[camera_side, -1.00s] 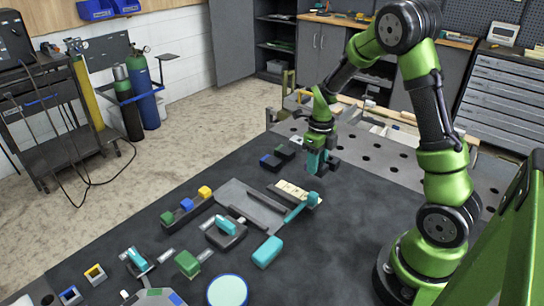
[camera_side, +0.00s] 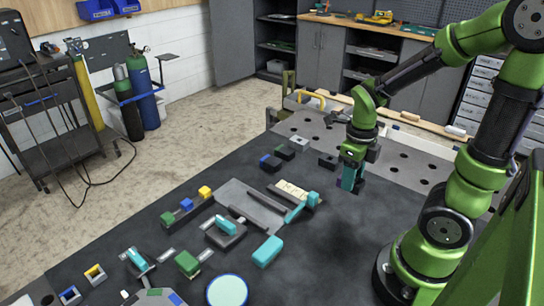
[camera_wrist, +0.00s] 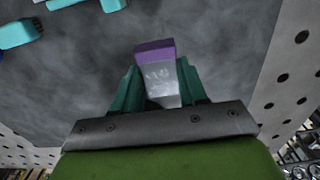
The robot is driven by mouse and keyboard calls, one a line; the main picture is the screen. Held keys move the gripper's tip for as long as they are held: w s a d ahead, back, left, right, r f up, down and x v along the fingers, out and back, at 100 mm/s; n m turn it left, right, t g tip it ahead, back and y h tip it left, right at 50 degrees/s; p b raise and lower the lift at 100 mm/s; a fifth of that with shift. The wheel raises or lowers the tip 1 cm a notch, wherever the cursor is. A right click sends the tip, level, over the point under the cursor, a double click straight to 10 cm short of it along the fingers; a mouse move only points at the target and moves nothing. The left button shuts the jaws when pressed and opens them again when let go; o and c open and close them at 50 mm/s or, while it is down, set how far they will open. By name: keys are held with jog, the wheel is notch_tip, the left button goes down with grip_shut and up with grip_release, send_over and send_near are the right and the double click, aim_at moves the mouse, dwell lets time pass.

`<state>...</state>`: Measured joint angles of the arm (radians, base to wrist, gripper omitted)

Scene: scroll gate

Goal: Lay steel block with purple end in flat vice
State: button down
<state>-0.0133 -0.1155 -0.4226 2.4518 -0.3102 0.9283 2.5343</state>
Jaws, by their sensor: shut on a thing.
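My gripper (camera_side: 350,184) is over the dark mat, right of the fixtures. In the wrist view its teal fingers (camera_wrist: 156,88) are shut on the steel block with purple end (camera_wrist: 162,78); the purple end points away from the gripper. In the side view the fingers mostly hide the block, and I cannot tell whether it clears the mat. A low grey fixture with a pale ribbed piece and a teal handle (camera_side: 301,208), apparently the flat vice, lies left of and nearer the camera than my gripper. No block shows in it.
Dark blocks (camera_side: 285,152) with coloured ends and another dark block (camera_side: 328,160) lie behind and left of my gripper. A teal block (camera_side: 267,251), a teal-handled fixture (camera_side: 226,232) and a round disc (camera_side: 227,290) stand nearer the camera. The mat right of the fixtures is clear.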

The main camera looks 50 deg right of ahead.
notch_tip(320, 180, up, 4)
jog(key=shift+f, duration=0.15)
jog(key=w+a, duration=0.6)
jog(key=w, duration=0.5)
send_over(256, 211)
notch_tip(256, 211, down, 4)
jog(key=shift+w+d+f, duration=0.1)
jog(key=shift+f, duration=3.7)
jog(key=shift+c, duration=1.4)
grip_release()
jog(key=shift+f, duration=0.1)
